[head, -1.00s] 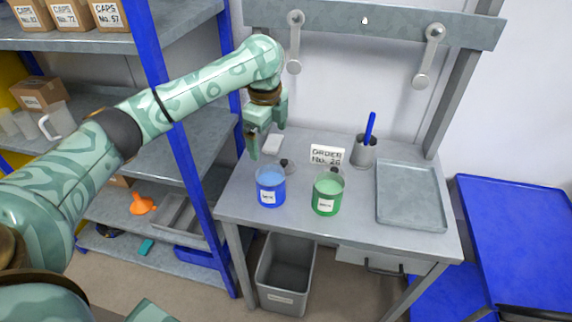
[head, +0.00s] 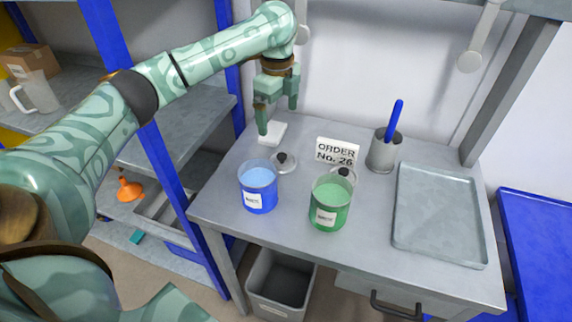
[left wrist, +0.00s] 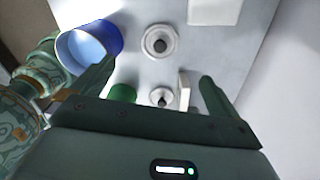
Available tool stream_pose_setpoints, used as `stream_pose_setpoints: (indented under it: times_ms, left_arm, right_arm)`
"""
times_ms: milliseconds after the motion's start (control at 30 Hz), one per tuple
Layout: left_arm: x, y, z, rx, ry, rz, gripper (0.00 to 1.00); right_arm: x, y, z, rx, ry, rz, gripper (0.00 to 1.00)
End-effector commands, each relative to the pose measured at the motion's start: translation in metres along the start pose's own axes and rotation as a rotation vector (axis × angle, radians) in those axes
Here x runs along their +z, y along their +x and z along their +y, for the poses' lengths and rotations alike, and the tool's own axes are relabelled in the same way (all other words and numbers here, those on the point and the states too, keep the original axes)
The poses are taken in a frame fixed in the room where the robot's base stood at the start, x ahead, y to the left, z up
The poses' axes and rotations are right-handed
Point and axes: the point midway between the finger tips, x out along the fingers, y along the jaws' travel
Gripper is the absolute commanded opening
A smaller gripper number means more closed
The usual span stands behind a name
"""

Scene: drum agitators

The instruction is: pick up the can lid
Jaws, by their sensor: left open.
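One can lid (head: 285,163), a light disc with a black knob, lies on the workbench behind the blue can (head: 258,190). A second similar lid (head: 343,173) lies behind the green can (head: 329,205), partly hidden by it. My left gripper (head: 278,118) is open and empty, pointing down above the bench's back, above and behind the first lid. In the left wrist view both lids, one upper (left wrist: 159,41) and one lower (left wrist: 161,96), show between the open fingers (left wrist: 158,70). My right gripper is not in view.
The order sign (head: 337,151) stands close to the second lid. A white block (head: 271,132) lies near the back edge. A grey cup (head: 383,152) with a blue-handled tool and an empty tray (head: 440,255) stand to the right. A blue shelf post (head: 150,150) is at left.

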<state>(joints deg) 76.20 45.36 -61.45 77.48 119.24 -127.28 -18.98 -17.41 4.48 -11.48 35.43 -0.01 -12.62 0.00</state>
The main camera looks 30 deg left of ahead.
Motion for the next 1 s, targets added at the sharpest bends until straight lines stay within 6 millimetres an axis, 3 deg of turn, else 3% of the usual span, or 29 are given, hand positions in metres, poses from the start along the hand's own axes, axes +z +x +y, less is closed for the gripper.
stream_pose_setpoints:
  times_ms: [33,100,300,567,833,1000]
  left_arm:
    - [0.0,0.02,0.0,0.006,-0.001,0.001,0.99]
    - [0.0,0.04,0.0,0.007,0.001,-0.001,0.99]
    - [0.0,0.08,0.0,0.006,0.001,0.0,0.99]
    - [-0.001,0.096,-0.001,0.001,0.001,0.0,0.99]
    - [-0.003,0.14,-0.004,0.005,0.002,-0.001,0.99]
    - [-0.003,0.141,-0.004,-0.002,0.002,-0.002,0.99]
  right_arm:
    - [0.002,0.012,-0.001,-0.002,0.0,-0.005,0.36]
    - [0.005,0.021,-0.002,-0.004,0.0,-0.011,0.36]
    - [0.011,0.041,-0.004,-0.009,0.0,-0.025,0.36]
    - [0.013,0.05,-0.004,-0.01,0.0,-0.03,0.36]
    - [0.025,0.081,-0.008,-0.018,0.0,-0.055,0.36]
    - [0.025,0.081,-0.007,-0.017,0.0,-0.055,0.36]
